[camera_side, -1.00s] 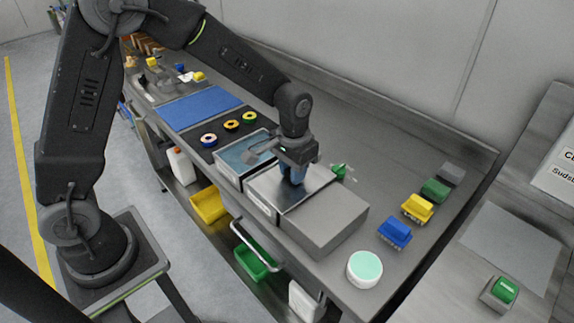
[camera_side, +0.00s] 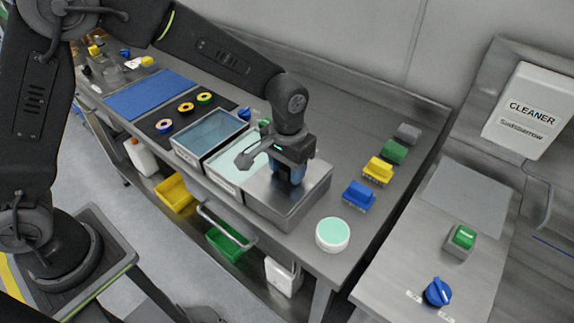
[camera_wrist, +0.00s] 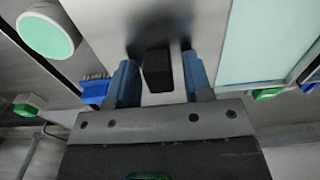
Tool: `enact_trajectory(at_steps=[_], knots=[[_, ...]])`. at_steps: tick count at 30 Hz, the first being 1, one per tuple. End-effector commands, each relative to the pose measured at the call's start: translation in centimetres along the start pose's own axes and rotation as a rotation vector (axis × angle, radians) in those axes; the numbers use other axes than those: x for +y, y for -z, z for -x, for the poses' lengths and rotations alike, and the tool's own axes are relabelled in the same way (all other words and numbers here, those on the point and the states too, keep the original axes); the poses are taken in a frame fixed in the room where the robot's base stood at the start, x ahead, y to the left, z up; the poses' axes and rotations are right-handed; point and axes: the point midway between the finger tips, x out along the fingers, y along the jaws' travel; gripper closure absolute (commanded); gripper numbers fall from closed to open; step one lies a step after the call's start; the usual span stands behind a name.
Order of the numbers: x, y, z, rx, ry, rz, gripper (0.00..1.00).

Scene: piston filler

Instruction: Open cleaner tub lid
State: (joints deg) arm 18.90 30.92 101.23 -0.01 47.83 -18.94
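A metal tub with pale mint contents (camera_side: 238,175) stands open in the side view; its mint surface also shows at the upper right of the wrist view (camera_wrist: 265,40). A shiny metal lid (camera_side: 312,180) lies to its right, over a grey block (camera_side: 285,215). My gripper (camera_side: 290,183) points down over this lid. In the wrist view, my two blue fingers (camera_wrist: 160,80) stand on either side of a black knob (camera_wrist: 157,72) on the lid. A gap shows at the right finger, so the gripper looks open around the knob.
A tub with darker blue contents (camera_side: 208,132) stands left of the mint one. A round white pot with a mint top (camera_side: 332,234) and blue (camera_side: 359,195), yellow (camera_side: 378,170) and green (camera_side: 394,151) brushes stand to the right. A white CLEANER sign (camera_side: 530,112) is at the right.

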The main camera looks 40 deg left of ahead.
Motion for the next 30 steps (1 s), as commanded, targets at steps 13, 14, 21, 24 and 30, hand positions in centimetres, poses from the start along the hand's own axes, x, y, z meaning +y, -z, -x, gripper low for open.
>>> enact_trajectory(at_steps=[13,14,21,24,30], knots=[[0.0,0.1,1.4,0.003,-0.001,0.0,0.49],[0.0,0.1,1.9,0.004,-0.001,0.0,0.49],[0.0,0.1,7.1,0.006,-0.002,0.0,0.49],[0.0,0.1,9.3,0.005,-0.002,0.0,0.49],[0.0,0.1,12.5,0.003,-0.001,0.0,0.49]])
